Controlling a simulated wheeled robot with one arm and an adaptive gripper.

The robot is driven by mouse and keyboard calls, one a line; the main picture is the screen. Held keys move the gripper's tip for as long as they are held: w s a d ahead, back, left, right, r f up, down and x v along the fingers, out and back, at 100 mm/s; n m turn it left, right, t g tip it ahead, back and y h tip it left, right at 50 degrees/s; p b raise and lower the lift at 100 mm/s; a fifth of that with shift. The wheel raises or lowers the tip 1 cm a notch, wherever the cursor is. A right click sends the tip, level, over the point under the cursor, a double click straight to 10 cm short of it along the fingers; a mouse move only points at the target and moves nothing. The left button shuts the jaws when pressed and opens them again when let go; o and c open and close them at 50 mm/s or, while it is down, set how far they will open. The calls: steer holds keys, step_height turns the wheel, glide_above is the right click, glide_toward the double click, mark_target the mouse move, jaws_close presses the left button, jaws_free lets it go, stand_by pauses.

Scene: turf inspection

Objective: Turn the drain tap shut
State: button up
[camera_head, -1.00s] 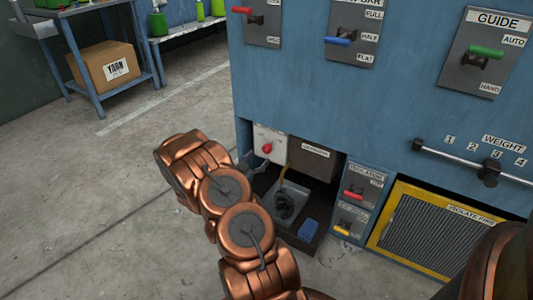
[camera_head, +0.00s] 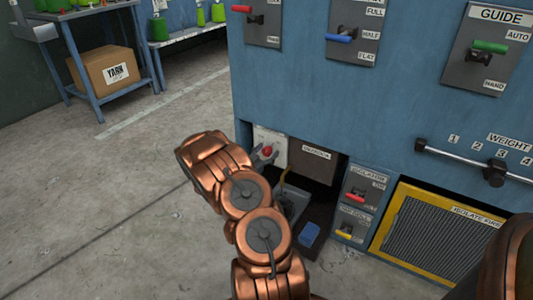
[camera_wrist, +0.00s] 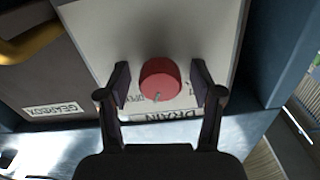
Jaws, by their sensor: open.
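The drain tap is a round red knob (camera_wrist: 160,80) on a pale plate (camera_wrist: 100,22) lettered "DRAIN", seen in the wrist view. A small pale mark shows at the knob's lower edge. In the head view the red knob (camera_head: 267,151) sits on its pale plate in the low recess of the blue machine, just right of my arm's end. My gripper (camera_wrist: 162,85) is open, with one finger on each side of the knob. A gap shows on both sides, so the fingers look clear of it. Part of the lettering is hidden by the knob and fingers.
A gearbox box (camera_head: 317,160) and a brass-coloured pipe (camera_wrist: 30,42) are beside the plate. A blue block (camera_head: 310,234) lies on the recess floor. Small isolator levers (camera_head: 356,195) and a yellow-framed grille (camera_head: 440,228) stand to the right. Open concrete floor lies left.

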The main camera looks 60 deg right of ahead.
steer(key=c, duration=1.1)
steer(key=shift+c, duration=0.2)
steer(key=shift+r+n+p, duration=0.15)
steer(key=shift+n+p, duration=0.15)
steer(key=shift+p, duration=0.3)
steer(key=n+p, duration=0.2)
steer(key=p, duration=0.2)
steer(key=shift+r, duration=0.15)
steer(key=n+p, duration=0.3)
steer(key=p, duration=0.2)
steer(key=shift+n, duration=0.4)
steer(key=n+p, duration=0.4)
steer(key=shift+p, duration=0.35)
steer(key=shift+f+n+p, duration=0.15)
steer(key=shift+n+p, duration=0.4)
steer(key=shift+n, duration=0.4)
steer(key=shift+f+n+p, duration=0.1)
steer(key=shift+n+p, duration=0.45)
steer(key=shift+n, duration=0.4)
